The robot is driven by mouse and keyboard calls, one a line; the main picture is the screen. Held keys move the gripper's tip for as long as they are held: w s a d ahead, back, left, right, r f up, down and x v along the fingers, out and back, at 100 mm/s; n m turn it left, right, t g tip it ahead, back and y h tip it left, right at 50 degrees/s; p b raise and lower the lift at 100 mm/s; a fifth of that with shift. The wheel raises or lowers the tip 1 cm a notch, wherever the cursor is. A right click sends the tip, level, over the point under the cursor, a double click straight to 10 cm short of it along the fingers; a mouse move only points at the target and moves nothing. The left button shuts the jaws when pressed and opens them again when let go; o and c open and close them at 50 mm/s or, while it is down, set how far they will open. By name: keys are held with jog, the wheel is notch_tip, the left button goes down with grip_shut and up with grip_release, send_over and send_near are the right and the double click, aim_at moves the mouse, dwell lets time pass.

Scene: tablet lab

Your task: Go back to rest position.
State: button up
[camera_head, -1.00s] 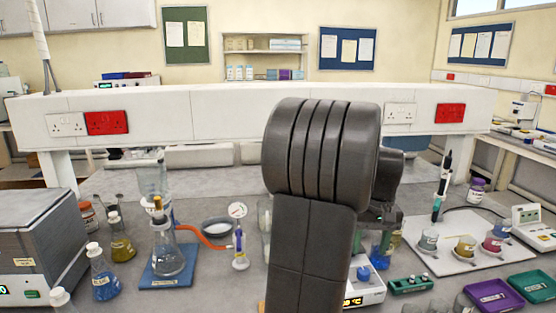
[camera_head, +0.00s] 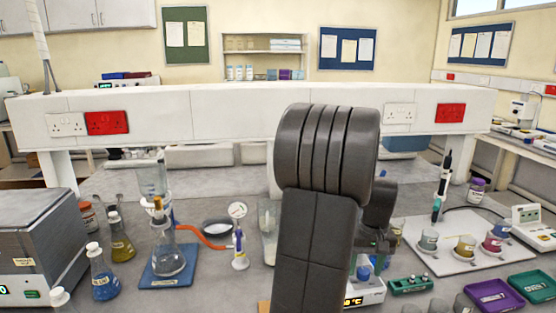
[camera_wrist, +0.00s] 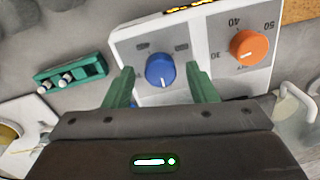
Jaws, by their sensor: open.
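My gripper (camera_wrist: 161,84) is open, with its two green fingers spread and nothing held between them. In the wrist view it points at a white hotplate-like device (camera_wrist: 204,62) with a blue knob (camera_wrist: 160,70) and an orange knob (camera_wrist: 249,47). The blue knob appears between the fingers; I cannot tell how far the fingertips are from it. In the head view my raised arm fills the centre and hides much of the gripper. The white device (camera_head: 367,292) shows below it, to the right of my arm.
A flask on a blue stand (camera_head: 168,262) and a burette-like white piece with an orange tube (camera_head: 240,250) stand left of my arm. To the right are a white tray with beakers (camera_head: 440,262), a green tube rack (camera_head: 410,284), and purple (camera_head: 490,297) and green trays (camera_head: 532,286).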

jog(key=m, duration=0.1)
jog(key=m+b, duration=0.1)
jog(key=m, duration=0.1)
jog(key=shift+f+m, duration=0.25)
jog(key=shift+m, duration=0.15)
jog(key=m+b, duration=0.2)
jog(key=m, duration=0.2)
jog(key=shift+m+b, duration=0.3)
jog(key=shift+b, duration=0.05)
jog(key=m+b, duration=0.2)
jog(key=m, duration=0.2)
jog(key=shift+b, duration=0.4)
jog(key=m+b, duration=0.2)
jog(key=m, duration=0.1)
jog(key=shift+m, duration=0.4)
jog(key=shift+s+r, duration=0.1)
jog(key=shift+r, duration=1)
